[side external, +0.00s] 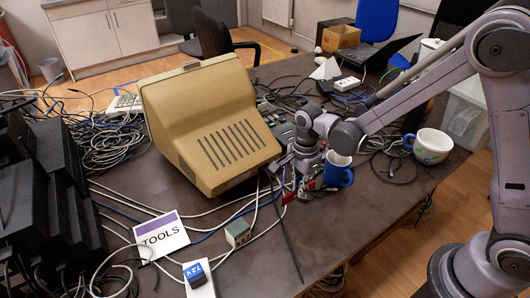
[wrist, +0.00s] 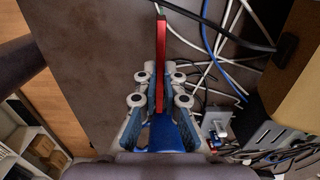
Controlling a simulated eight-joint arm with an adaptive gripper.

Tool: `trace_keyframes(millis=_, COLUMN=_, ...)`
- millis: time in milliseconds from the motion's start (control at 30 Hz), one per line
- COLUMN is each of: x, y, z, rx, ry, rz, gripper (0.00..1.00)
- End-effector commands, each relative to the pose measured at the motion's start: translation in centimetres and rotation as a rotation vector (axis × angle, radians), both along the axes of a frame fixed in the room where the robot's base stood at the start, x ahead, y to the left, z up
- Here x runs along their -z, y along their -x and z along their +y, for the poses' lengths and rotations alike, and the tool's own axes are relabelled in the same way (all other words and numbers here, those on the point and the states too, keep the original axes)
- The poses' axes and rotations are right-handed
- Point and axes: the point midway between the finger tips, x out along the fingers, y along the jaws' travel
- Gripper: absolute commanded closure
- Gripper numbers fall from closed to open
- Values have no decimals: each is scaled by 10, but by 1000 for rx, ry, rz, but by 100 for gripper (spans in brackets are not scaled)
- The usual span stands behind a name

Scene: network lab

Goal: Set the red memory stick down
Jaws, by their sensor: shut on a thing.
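The red memory stick (wrist: 161,60) is a long, narrow red bar in the wrist view. My gripper (wrist: 160,90) is shut on it, with one blue-padded finger on each side, and the stick's far part juts out beyond the fingertips. In the side view my gripper (side external: 301,184) points down low at the table, between the beige monitor and the blue mug. A small red patch (side external: 288,197) shows at the fingers there. I cannot tell whether the stick touches the table (side external: 350,215).
A blue mug (side external: 338,172) stands close to the right of my gripper, and a white mug (side external: 430,147) farther right. The beige monitor (side external: 210,125) is close on the left. Cables (side external: 207,238) and a TOOLS card (side external: 161,236) lie at front left. The front right table is clear.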

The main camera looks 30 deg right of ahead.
Motion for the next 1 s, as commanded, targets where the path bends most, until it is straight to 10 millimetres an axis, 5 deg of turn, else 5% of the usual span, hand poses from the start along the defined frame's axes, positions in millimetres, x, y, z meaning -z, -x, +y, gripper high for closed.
trace_keyframes(millis=400, x=39, y=-1, z=3, rx=0, ry=0, rz=0, gripper=100)
trace_keyframes(millis=867, x=45, y=-1, z=2, rx=0, ry=0, rz=0, gripper=100)
trace_keyframes(millis=900, x=45, y=-1, z=2, rx=0, ry=0, rz=0, gripper=81)
trace_keyframes(millis=933, x=45, y=-1, z=2, rx=0, ry=0, rz=0, gripper=72)
trace_keyframes(millis=1000, x=45, y=-1, z=2, rx=0, ry=0, rz=0, gripper=70)
